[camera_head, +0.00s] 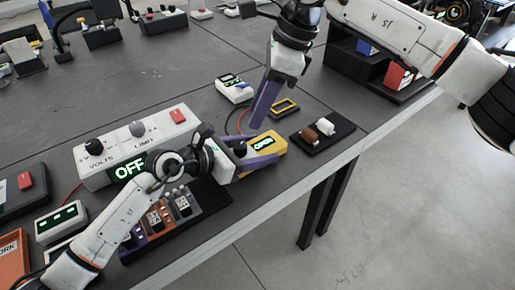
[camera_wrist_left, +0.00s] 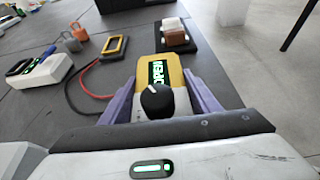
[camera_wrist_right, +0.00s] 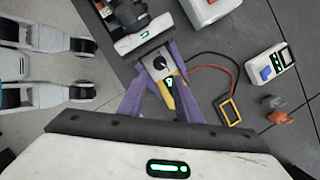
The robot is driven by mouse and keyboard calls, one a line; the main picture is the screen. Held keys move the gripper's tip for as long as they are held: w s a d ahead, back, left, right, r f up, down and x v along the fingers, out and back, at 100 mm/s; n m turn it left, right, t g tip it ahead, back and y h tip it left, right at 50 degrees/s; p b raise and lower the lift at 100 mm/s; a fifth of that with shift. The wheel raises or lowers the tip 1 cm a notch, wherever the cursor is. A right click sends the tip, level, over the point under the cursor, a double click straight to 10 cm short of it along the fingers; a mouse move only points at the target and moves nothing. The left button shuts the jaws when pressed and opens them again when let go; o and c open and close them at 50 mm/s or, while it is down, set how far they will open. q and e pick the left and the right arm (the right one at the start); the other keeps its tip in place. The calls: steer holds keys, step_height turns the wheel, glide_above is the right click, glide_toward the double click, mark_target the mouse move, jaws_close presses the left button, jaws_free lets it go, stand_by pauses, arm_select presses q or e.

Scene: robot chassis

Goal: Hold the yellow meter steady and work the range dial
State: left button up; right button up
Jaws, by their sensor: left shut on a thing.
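The yellow meter (camera_head: 280,145) lies on the grey table near its front edge, its green display reading OPEN. It also shows in the left wrist view (camera_wrist_left: 145,69). Its black range dial (camera_wrist_left: 157,100) has a white pointer mark and sits on a grey face. My left gripper (camera_head: 262,148) is shut on the meter, with a purple finger along each side. My right gripper (camera_head: 257,124) is above the meter, pointing down, apart from the dial. In the right wrist view its fingers (camera_wrist_right: 160,82) are spread, with the dial and meter seen between them.
A power supply (camera_head: 160,140) reading OFF stands left of the meter. A dark strip with coloured modules (camera_head: 183,207) lies in front of it. A black tray with two small blocks (camera_head: 340,130) is to the right. Red and black leads run beside the meter to a yellow-framed piece (camera_head: 284,108).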

mark_target(244, 146)
steer(key=a+f+m, duration=0.1)
steer(key=f+m, duration=0.1)
steer(key=f, duration=0.1)
steer(key=a+f+m+t, duration=0.1)
steer(key=f+m, duration=0.1)
steer(key=f, duration=0.1)
steer(key=a+f+m+t, duration=0.1)
steer(key=f+m, duration=0.1)
steer(key=f, duration=0.1)
steer(key=shift+s+f, duration=0.25)
steer(key=shift+s, duration=0.1)
stand_by(0.7)
steer(key=c, duration=0.7)
steer(key=shift+c, duration=0.2)
